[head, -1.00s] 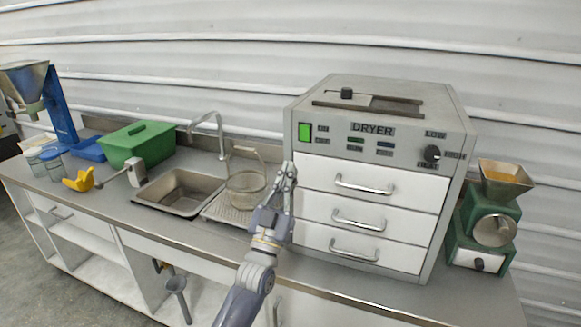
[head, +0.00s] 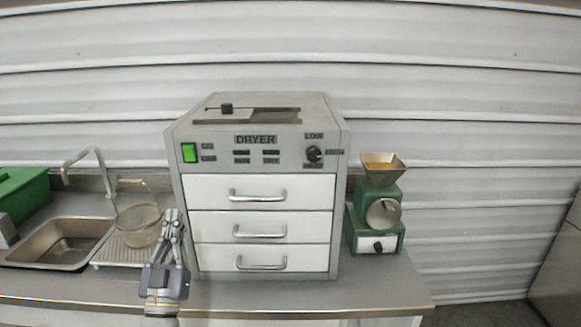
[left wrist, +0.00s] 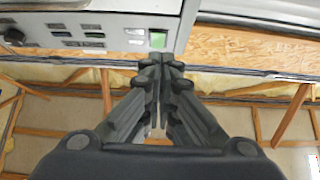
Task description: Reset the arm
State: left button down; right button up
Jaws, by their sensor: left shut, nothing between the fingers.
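My left gripper (head: 172,222) is upright in front of the counter, just left of the dryer (head: 255,150), with its fingers together and empty. In the left wrist view its closed fingers (left wrist: 160,62) point toward the dryer's control panel (left wrist: 85,32), with nothing between them. The dryer is a grey box with three white drawers, all shut, and a lit green switch (head: 189,152). The gripper partly covers the drying rack beside the sink. My right gripper is not in view.
A wire basket (head: 138,224) stands on the rack (head: 112,252) next to the sink (head: 50,244). A green container (head: 24,192) is at far left. A green grinder with a hopper (head: 381,170) stands right of the dryer. The counter's front edge (head: 300,296) is clear.

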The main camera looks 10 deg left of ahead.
pick_arm(q)
jog(key=s+d+f+m+g+h, duration=0.25)
jog(key=d+f+g, duration=0.3)
jog(key=f, duration=0.45)
jog(key=s+d+f+m+g+h, duration=0.1)
jog(key=d+f+g+h, duration=0.4)
jog(key=f, duration=0.5)
jog(key=s+d+f+g+y, duration=0.15)
jog(key=s+f+g, duration=0.25)
jog(key=s, duration=0.4)
jog(key=s+d+f+m+g+h, duration=0.1)
jog(key=s+d+f+g, duration=0.2)
jog(key=s, duration=0.5)
jog(key=s+d+f+g+y, duration=0.1)
jog(key=s+f+g, duration=0.3)
jog(key=s, duration=0.4)
jog(key=s+f+g, duration=0.1)
jog(key=s+f, duration=0.1)
jog(key=f, duration=1.2)
jog(key=s+f, duration=0.2)
jog(key=f, duration=1.3)
jog(key=s+a+f+g, duration=0.1)
jog(key=s+a+f, duration=0.1)
jog(key=s+f, duration=1.2)
jog(key=shift+s+a, duration=0.35)
jog(key=shift+s, duration=0.35)
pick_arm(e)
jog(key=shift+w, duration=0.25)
